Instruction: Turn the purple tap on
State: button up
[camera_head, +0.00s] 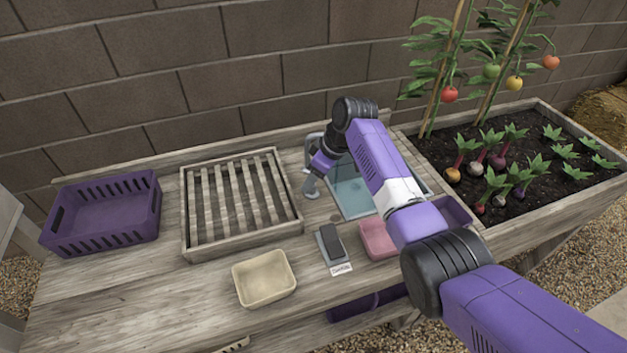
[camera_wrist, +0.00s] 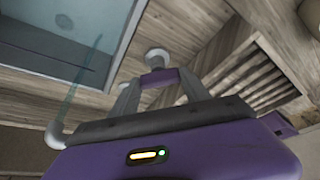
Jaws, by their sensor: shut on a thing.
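The grey tap (camera_head: 311,185) stands at the left edge of the sink, partly hidden by my arm in the head view. In the wrist view its purple handle (camera_wrist: 158,74) lies between my two grey fingers, with a pale round part (camera_wrist: 156,56) just beyond. My gripper (camera_wrist: 159,82) is shut on this handle; in the head view the gripper (camera_head: 323,162) is at the tap's top. A pale spout end (camera_wrist: 56,135) shows at lower left in the wrist view, with a thin bluish streak like water running from it towards the sink (camera_wrist: 60,48).
Left of the tap are a slatted wooden rack (camera_head: 190,215) and a purple crate (camera_head: 100,240). In front are a cream tray (camera_head: 264,278), a grey block on a labelled plate (camera_head: 332,243) and a pink tray (camera_head: 377,240). A planted bed (camera_head: 545,215) is at right.

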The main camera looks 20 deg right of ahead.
jog(key=n+b, duration=0.1)
jog(key=n+g+b, duration=0.1)
jog(key=n+b, duration=0.1)
jog(key=n+y+b, duration=0.1)
jog(key=b, duration=0.1)
jog(key=shift+w+f+n+g, duration=0.2)
jog(key=shift+f+n+g, duration=0.1)
jog(key=shift+f+n, duration=0.1)
jog(key=n+g+b, duration=0.1)
jog(key=n+b, duration=0.2)
jog(key=b, duration=0.3)
jog(key=shift+r, duration=0.15)
jog(key=n+b, duration=0.1)
jog(key=b, duration=0.1)
jog(key=shift+r+n+g+b, duration=0.15)
jog(key=shift+n+g+b, duration=0.15)
jog(key=shift+g+b, duration=0.1)
jog(key=shift+r, duration=0.1)
jog(key=o, duration=1.4)
jog(key=shift+d, duration=0.1)
jog(key=v, duration=0.7)
jog(key=shift+d+r, duration=0.2)
jog(key=shift+r, duration=0.15)
